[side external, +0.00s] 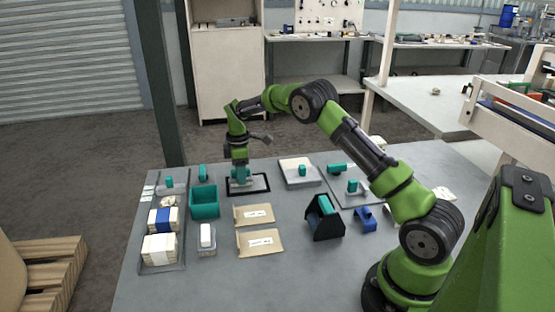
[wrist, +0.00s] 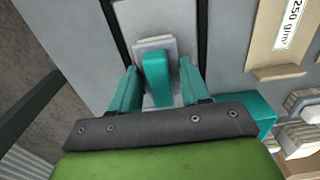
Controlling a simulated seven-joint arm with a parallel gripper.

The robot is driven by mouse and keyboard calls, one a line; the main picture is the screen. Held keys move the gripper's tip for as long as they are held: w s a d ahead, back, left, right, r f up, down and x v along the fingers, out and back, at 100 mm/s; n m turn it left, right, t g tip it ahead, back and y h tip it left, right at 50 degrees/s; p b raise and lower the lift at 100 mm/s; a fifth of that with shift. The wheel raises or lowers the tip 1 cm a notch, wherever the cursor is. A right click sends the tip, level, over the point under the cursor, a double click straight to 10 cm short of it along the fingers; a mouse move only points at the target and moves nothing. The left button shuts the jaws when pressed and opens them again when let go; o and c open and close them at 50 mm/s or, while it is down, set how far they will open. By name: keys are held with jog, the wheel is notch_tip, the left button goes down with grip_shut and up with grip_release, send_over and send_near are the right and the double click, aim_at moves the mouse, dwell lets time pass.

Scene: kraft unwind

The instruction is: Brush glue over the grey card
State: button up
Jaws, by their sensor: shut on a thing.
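My gripper (side external: 240,178) is over a black-outlined rectangle (side external: 266,186) at the back middle of the table. In the wrist view its teal fingers (wrist: 157,88) stand on both sides of a teal-handled tool (wrist: 156,70) with a pale, flat, rectangular base, which I take for the brush. The gripper is shut on this tool. Grey surface, apparently the grey card (wrist: 190,18), shows between two black strips beyond the tool. Whether the base touches the card cannot be told. No glue can be made out.
A teal bin (side external: 204,203) stands just left of the gripper. Two kraft pieces (side external: 253,215) with labels lie in front. A pale slab (side external: 290,165) is to the right, and a dark holder (side external: 322,227) is farther right. Banded stacks (side external: 160,250) are at left. The front middle is clear.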

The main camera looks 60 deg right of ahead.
jog(key=shift+w+a+f, duration=0.1)
jog(key=shift+w+a, duration=1.15)
jog(key=shift+a, duration=0.1)
jog(key=shift+s+d, duration=2.65)
jog(key=shift+d, duration=0.05)
jog(key=shift+d, duration=0.1)
